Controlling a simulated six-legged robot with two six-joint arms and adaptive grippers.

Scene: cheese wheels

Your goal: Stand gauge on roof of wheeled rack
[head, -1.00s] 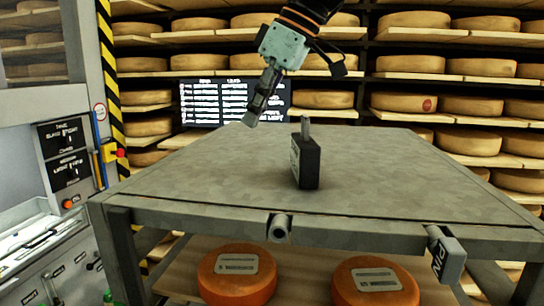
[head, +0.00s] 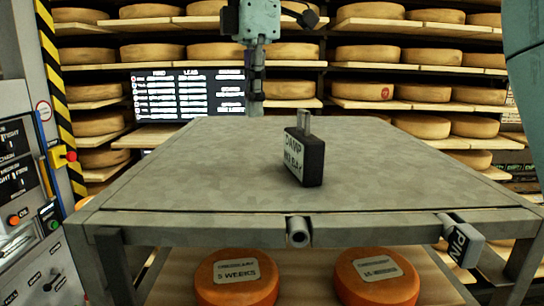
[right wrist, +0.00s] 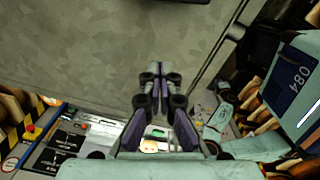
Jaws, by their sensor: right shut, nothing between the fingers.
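The gauge (head: 304,158) is a small black box with a white label and a grey metal stub on top. It stands upright on the grey flat roof (head: 220,170) of the wheeled rack, near the middle. My right gripper (head: 255,108) is shut and empty. It points down, apart from the gauge, up and to its left in the head view. The right wrist view shows the shut fingers (right wrist: 160,68) over the roof (right wrist: 85,50). My left gripper is not in view.
Two orange cheese wheels (head: 236,277) sit on the shelf below the roof. A PIN tag (head: 463,240) hangs at the front right edge. A screen (head: 188,95) and shelves of cheese stand behind. A control cabinet (head: 20,190) is at left. The roof around the gauge is clear.

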